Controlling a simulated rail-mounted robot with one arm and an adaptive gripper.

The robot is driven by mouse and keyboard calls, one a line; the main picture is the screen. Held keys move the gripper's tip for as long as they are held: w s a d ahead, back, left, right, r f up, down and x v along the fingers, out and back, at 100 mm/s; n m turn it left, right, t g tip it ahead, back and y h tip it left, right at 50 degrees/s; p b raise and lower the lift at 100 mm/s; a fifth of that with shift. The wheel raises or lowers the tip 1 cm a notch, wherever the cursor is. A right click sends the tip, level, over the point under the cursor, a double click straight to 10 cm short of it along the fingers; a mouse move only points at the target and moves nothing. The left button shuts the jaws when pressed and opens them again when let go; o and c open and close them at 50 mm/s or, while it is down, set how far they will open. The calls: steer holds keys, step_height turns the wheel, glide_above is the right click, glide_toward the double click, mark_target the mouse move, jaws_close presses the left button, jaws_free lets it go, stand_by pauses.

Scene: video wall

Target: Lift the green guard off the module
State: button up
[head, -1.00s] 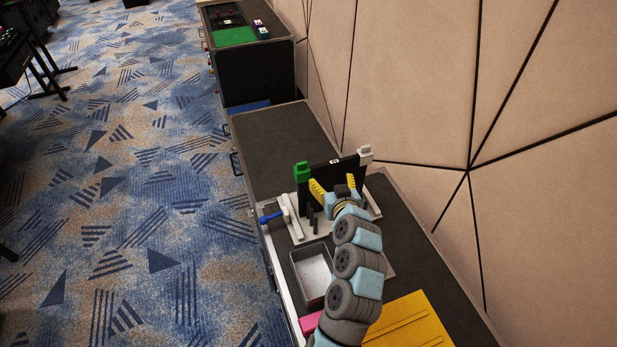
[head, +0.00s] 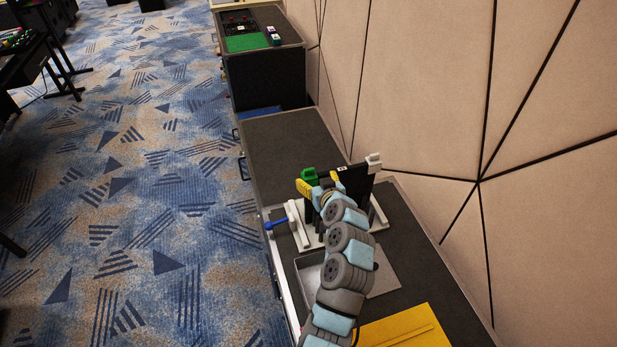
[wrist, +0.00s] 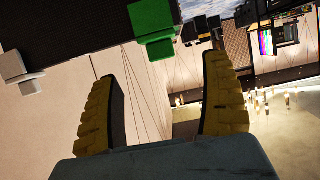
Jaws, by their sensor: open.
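The black module (head: 358,181) stands upright as a flat panel in a pale fixture on the bench. The green guard (head: 308,174) sits on its left upper corner, and a white guard (head: 373,161) sits on its right upper corner. My gripper (head: 319,184) is open, with yellow fingers, on the near side of the green guard. In the wrist view, the green guard (wrist: 153,28) shows above the gap between the fingertips (wrist: 162,68), which hold nothing. The white guard (wrist: 22,66) is at the left there. I cannot tell the exact distance to the green guard.
A blue-handled tool (head: 277,224) lies at the fixture's left edge. A grey tray (head: 306,268) is partly hidden behind my arm. A yellow panel (head: 405,330) lies at the near right. The panelled wall (head: 430,100) stands close on the right. The far bench top (head: 287,145) is clear.

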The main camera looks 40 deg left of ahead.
mark_target(310, 172)
steer(key=shift+x, duration=2.35)
steer(key=shift+w+a+f, duration=0.3)
steer(key=shift+a, duration=0.3)
steer(key=shift+x, duration=1.3)
steer(key=shift+w+a+f, duration=0.1)
steer(key=shift+w+a, duration=0.15)
steer(key=shift+a, duration=0.15)
steer(key=c, duration=1.3)
steer(key=shift+o, duration=0.2)
